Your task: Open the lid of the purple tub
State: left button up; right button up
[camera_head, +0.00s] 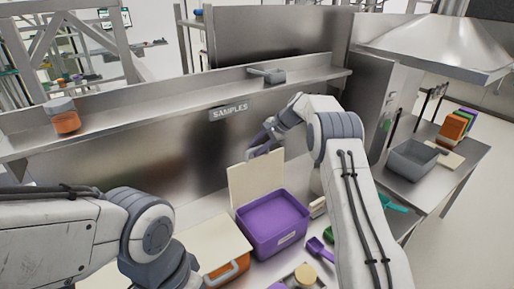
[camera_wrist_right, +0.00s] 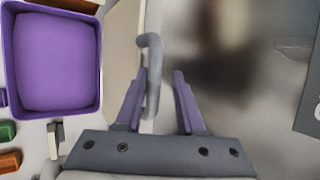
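The purple tub (camera_head: 272,222) stands on the steel counter. Its cream lid (camera_head: 255,182) is raised and stands nearly upright at the tub's back edge. The tub's open inside also shows in the right wrist view (camera_wrist_right: 57,60), with the lid (camera_wrist_right: 122,55) seen almost edge-on beside it. My right gripper (camera_head: 262,146) is at the top of the lid. In the wrist view its fingers (camera_wrist_right: 161,85) are apart, and the lid's grey handle (camera_wrist_right: 153,70) lies between them, close to the left finger. My left arm shows at lower left; its gripper is not visible.
An orange tub (camera_head: 228,262) with a cream lid stands left of the purple one. A purple scoop (camera_head: 318,247) lies at its right. The steel back wall is close behind the lid. A grey bin (camera_head: 412,160) stands on the right-hand table.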

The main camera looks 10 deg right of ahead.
jog(key=shift+s+f, duration=0.25)
jog(key=shift+f, duration=0.2)
jog(key=shift+d+r, duration=0.1)
jog(key=b+v, duration=0.3)
jog(key=v, duration=0.7)
jog(key=shift+r, duration=0.5)
jog(key=shift+w, duration=0.1)
